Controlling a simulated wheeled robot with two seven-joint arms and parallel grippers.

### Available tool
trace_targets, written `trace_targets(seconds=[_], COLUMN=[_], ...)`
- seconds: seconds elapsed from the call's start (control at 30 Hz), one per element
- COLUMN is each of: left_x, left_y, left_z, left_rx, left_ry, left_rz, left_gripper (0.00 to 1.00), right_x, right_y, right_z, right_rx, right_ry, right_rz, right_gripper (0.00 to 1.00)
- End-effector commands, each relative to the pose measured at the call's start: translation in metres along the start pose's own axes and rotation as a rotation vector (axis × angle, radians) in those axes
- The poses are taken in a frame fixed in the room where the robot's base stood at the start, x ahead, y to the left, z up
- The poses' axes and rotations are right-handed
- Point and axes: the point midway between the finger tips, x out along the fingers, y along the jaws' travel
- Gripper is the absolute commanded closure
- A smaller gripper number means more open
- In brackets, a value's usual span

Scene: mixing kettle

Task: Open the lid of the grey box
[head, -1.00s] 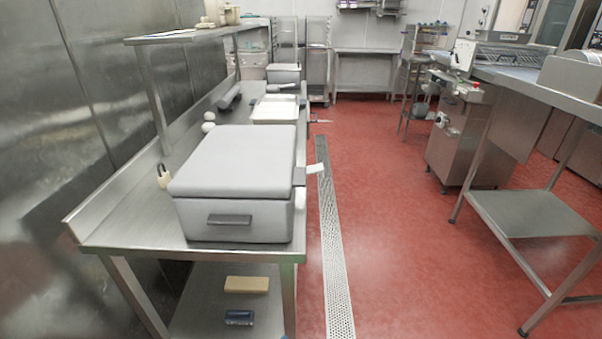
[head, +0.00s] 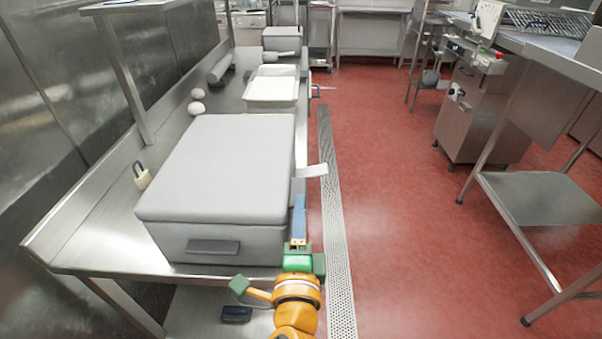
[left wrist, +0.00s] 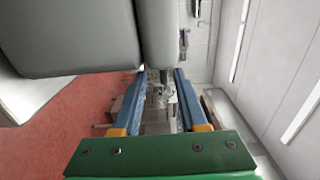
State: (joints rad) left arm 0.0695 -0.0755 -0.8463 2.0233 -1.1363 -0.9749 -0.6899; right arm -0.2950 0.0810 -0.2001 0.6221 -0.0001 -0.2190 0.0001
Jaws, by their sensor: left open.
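The grey box (head: 180,243) stands on the steel table, with a dark handle (head: 213,246) on its front. Its lid (head: 222,165) lies flat and closed on top. My left gripper (head: 299,203) is beside the box's front right corner, fingers pointing away along its right side. In the left wrist view its blue fingers (left wrist: 162,74) are apart with nothing seen gripped. That view shows the lid (left wrist: 157,28) and box body (left wrist: 75,35) close above the fingers, split by a dark seam. I cannot tell whether they touch. My right gripper is not in view.
The steel table (head: 95,228) runs along the left wall. A padlock-like object (head: 142,176), white round items (head: 197,101) and a white tray (head: 272,88) lie around the box. A pale tab (head: 313,171) juts out at its right. Red floor (head: 395,220) is open to the right.

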Motion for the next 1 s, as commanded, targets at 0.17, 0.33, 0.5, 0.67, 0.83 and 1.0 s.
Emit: trace_targets(seconds=[0.17, 0.33, 0.5, 0.67, 0.83, 1.0], left_x=[0.03, 0.06, 0.07, 0.07, 0.069, 0.069], left_y=[-0.004, -0.002, 0.0, 0.001, 0.001, 0.001], left_z=[0.0, 0.0, 0.0, 0.0, 0.0, 0.0], left_rx=[0.004, 0.004, 0.0, -0.001, 0.0, 0.0], left_ry=[-0.001, 0.0, 0.001, 0.002, 0.001, 0.001], left_rz=[-0.002, -0.001, 0.002, 0.002, 0.002, 0.002], left_gripper=[0.57, 0.57, 0.57, 0.57, 1.0, 1.0], right_x=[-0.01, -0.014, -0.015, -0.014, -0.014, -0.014], right_y=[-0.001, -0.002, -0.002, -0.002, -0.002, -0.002], right_z=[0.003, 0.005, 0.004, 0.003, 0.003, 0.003], right_rx=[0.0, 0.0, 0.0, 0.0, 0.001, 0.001], right_ry=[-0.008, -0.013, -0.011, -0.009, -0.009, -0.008], right_rz=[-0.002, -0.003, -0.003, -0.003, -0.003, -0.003], right_gripper=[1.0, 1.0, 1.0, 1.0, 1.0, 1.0])
